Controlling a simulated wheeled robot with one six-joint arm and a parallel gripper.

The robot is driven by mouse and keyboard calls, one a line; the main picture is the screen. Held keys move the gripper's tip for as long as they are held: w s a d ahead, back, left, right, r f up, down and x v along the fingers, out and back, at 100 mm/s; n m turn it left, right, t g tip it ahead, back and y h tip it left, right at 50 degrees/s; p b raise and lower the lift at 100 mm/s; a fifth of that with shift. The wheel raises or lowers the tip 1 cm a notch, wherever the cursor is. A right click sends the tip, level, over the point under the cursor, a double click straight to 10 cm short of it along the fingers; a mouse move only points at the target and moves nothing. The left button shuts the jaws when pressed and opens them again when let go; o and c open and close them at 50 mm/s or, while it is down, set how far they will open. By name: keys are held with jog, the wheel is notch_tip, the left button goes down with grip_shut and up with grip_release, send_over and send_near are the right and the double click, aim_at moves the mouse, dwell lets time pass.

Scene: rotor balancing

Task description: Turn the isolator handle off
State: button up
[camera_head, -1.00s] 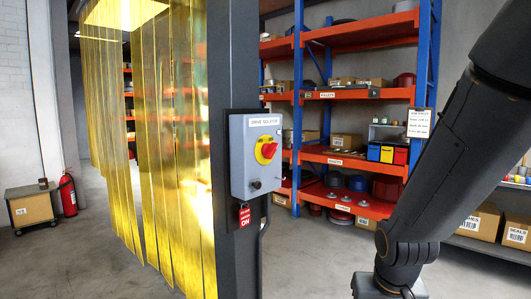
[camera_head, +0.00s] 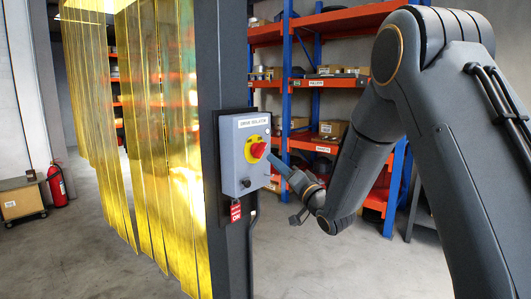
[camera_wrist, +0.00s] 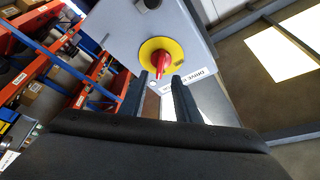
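The isolator is a grey box (camera_head: 238,176) on a dark post, labelled as the drive isolator. Its red handle (camera_head: 258,150) sits on a yellow disc (camera_head: 248,154). In the wrist view the red handle (camera_wrist: 162,66) stands out from the yellow disc (camera_wrist: 152,47) and appears roughly upright relative to the box. My gripper (camera_head: 281,163) is just right of the handle in the head view, pointing at it. In the wrist view my gripper (camera_wrist: 159,80) is open, its fingers either side of the handle's line. Contact cannot be told.
A red tag (camera_head: 236,212) hangs under the box, beside a black knob (camera_head: 246,183) on its front. Yellow strip curtains (camera_head: 160,130) hang to the left. Orange and blue shelving (camera_head: 325,85) stands behind. The floor (camera_head: 330,262) in front is clear.

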aim_at(263, 152)
jog(key=p+x, duration=0.2)
jog(key=x, duration=0.5)
jog(key=shift+w+a, duration=0.15)
grip_shut()
